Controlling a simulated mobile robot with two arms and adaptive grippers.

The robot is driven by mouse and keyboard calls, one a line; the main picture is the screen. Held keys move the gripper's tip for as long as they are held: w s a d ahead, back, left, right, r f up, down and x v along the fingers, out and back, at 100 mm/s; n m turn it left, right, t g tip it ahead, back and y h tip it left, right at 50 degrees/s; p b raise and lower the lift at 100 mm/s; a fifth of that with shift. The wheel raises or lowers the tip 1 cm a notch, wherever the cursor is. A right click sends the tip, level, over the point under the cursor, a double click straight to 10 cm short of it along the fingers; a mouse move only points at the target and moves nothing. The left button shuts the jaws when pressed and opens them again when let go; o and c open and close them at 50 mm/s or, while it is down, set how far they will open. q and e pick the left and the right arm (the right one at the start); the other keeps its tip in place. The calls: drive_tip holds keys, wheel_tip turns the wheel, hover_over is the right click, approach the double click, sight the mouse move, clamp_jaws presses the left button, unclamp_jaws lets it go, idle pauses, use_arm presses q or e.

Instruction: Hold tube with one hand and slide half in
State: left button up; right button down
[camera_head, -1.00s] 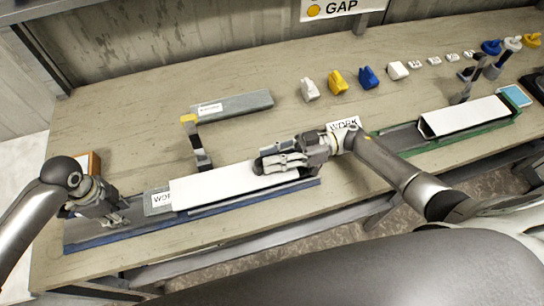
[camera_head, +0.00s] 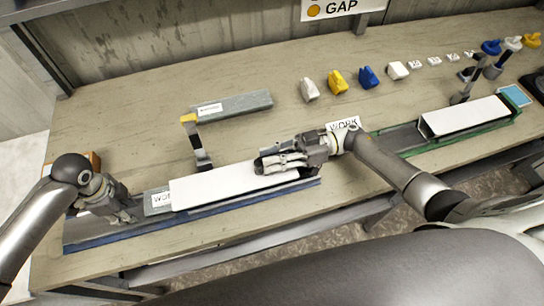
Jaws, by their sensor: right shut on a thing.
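A long white tube (camera_head: 215,188) lies along a blue-edged grey tray (camera_head: 90,232) at the front left of the bench. A grey piece with a paper label (camera_head: 158,201) sits at the tube's left end; how far it is inside the tube cannot be made out. My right gripper (camera_head: 270,163) is shut on the right part of the white tube. My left gripper (camera_head: 128,218) is low over the tray, just left of the grey labelled piece; its fingers are small and dark, and their opening is unclear.
A second white tube (camera_head: 462,117) lies in a green-edged tray (camera_head: 415,150) at the right. A grey labelled bar (camera_head: 235,105) lies behind. A yellow-topped post (camera_head: 196,142) stands behind the tube. White, yellow and blue blocks (camera_head: 369,77) line the back. Bare bench lies between.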

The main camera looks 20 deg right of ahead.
sight(150, 202)
use_arm(q)
drive_tip(key=shift+d, duration=5.35)
use_arm(e)
drive_tip(key=shift+s+f, duration=0.1)
drive_tip(key=shift+f, duration=0.1)
use_arm(q)
drive_tip(key=shift+a, duration=0.25)
drive_tip(key=shift+a, duration=1.35)
drive_tip(key=shift+r, duration=4.5)
use_arm(e)
drive_tip(key=c, duration=1.3)
unclamp_jaws()
drive_tip(key=shift+o, duration=0.2)
drive_tip(key=shift+r, duration=0.1)
